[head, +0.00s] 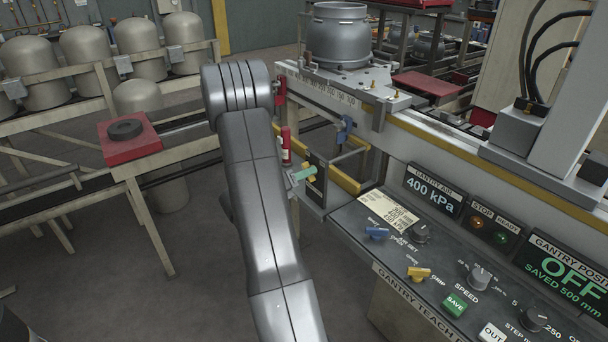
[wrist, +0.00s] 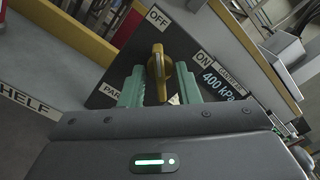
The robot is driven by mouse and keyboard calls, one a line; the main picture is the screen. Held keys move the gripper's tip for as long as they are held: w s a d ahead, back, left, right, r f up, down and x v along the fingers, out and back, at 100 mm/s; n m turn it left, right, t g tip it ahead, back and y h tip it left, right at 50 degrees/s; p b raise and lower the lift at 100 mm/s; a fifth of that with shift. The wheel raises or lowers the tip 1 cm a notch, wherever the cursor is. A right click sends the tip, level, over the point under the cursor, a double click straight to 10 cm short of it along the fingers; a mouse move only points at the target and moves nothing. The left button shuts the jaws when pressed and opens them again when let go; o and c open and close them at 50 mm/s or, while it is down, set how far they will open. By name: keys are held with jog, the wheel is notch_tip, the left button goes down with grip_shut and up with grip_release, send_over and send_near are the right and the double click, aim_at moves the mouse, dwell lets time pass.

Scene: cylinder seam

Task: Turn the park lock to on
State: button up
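The park lock is a yellow knob (wrist: 157,72) on a dark plate (wrist: 183,50), and its grip points up toward the OFF label (wrist: 158,17). The ON label (wrist: 203,58) is to its right. A label starting "PAR" is partly hidden behind my left finger. My gripper (wrist: 159,88) has green fingers, one on each side of the knob, with a visible gap at least on the right.
The console (head: 350,222) to the right carries a blue switch (head: 377,233), a yellow switch (head: 419,273), dials and a green SAVE button (head: 455,304). The gantry display (head: 560,275) reads OFF, saved 500 mm. A red cylinder (head: 286,146) stands close behind my wrist.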

grip_shut()
jog(key=shift+f+b, duration=0.1)
jog(key=shift+b, duration=0.25)
jog(key=m+b, duration=1.8)
jog(key=b, duration=0.5)
